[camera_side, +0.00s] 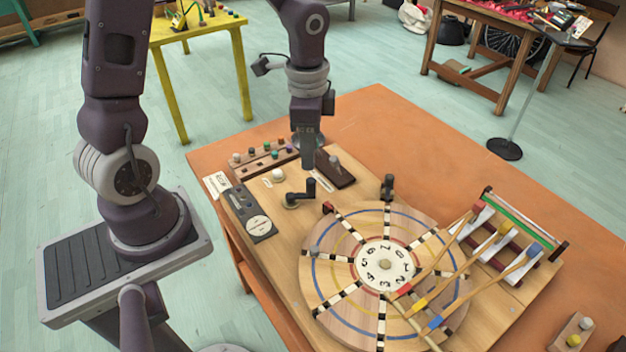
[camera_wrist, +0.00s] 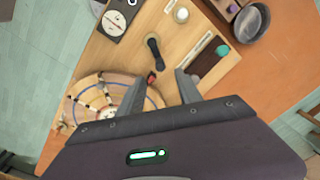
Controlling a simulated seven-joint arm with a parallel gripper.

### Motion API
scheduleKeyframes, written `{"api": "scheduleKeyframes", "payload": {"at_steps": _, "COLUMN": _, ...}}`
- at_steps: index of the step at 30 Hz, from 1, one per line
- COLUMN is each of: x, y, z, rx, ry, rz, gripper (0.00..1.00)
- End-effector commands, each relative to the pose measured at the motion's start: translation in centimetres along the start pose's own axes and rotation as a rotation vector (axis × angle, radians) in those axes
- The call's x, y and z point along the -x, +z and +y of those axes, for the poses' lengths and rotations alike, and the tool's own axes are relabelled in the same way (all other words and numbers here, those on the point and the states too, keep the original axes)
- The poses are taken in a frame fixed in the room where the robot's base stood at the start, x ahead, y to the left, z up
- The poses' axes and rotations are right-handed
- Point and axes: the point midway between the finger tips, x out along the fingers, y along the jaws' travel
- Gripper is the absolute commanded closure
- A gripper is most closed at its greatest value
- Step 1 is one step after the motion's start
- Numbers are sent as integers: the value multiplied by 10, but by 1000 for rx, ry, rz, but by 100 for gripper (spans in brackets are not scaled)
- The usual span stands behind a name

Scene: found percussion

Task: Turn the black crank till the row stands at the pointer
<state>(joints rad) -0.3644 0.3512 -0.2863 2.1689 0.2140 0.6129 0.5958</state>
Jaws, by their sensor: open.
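The black crank (camera_side: 300,194) stands on the wooden board, with an upright handle at one end of its arm. It also shows in the wrist view (camera_wrist: 153,50). The round wooden wheel (camera_side: 342,237) carries rows of black and white blocks and a numbered hub (camera_side: 385,265); part of it shows in the wrist view (camera_wrist: 88,90). A small red block (camera_side: 328,207), possibly the pointer, sits at its rim near one row's end; I cannot tell if they line up exactly. My gripper (camera_side: 307,165) is open and empty, above the board near the crank, apart from it.
A black upright piece (camera_side: 388,186) stands behind the wheel. Coloured strikers (camera_side: 500,236) reach across its right side.

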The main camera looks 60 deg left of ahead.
Motion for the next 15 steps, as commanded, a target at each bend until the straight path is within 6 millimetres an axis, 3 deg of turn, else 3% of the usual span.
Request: {"api": "scheduleKeyframes", "payload": {"at_steps": 15, "x": -85, "y": -3, "z": 0, "rx": -49, "ry": 43, "rz": -6, "gripper": 59}}
